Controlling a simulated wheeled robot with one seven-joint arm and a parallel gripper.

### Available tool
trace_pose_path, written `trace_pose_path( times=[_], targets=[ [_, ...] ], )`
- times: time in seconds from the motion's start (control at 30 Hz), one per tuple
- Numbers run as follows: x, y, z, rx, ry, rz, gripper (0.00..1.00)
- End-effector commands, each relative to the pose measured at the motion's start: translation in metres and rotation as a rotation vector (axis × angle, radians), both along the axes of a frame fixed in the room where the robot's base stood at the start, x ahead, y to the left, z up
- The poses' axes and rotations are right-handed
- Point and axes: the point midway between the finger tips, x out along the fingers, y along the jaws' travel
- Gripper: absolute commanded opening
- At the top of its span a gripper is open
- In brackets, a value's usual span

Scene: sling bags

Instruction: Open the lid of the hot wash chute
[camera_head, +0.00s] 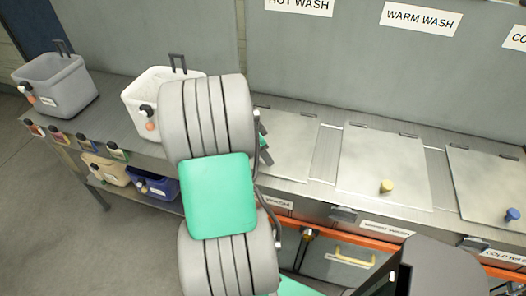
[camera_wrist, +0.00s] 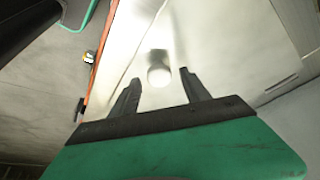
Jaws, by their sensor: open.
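The hot wash lid (camera_head: 292,135) is a flat metal plate, lying shut on the counter below the HOT WASH sign (camera_head: 299,4). My arm hides its left and front part in the head view. In the wrist view the bright metal lid surface (camera_wrist: 215,40) carries a round pale knob (camera_wrist: 159,76), washed out by glare. My gripper (camera_wrist: 160,84) is open, with one dark finger on each side of the knob in that picture. I cannot tell whether the fingers reach down around it or touch it.
The warm wash lid (camera_head: 385,165) with a yellow knob and the cold wash lid (camera_head: 485,185) with a blue knob lie to the right. A grey bin (camera_head: 62,88) and a white bin (camera_head: 135,95) stand left. An orange rail (camera_head: 330,228) runs below the counter front.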

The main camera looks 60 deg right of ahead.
Motion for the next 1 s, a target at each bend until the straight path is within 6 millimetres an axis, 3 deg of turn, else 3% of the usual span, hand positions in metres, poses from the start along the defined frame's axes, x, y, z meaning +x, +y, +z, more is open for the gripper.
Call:
trace_pose_path(
  times=[0.1,0.77,1.0],
  targets=[
    [0.0003,0.0000,0.0002,-0.001,-0.001,0.000,0.54],
    [0.0007,0.0001,0.0009,-0.001,-0.001,0.002,0.00],
    [0.0010,0.0000,0.0012,-0.001,-0.001,0.003,0.00]
  ],
)
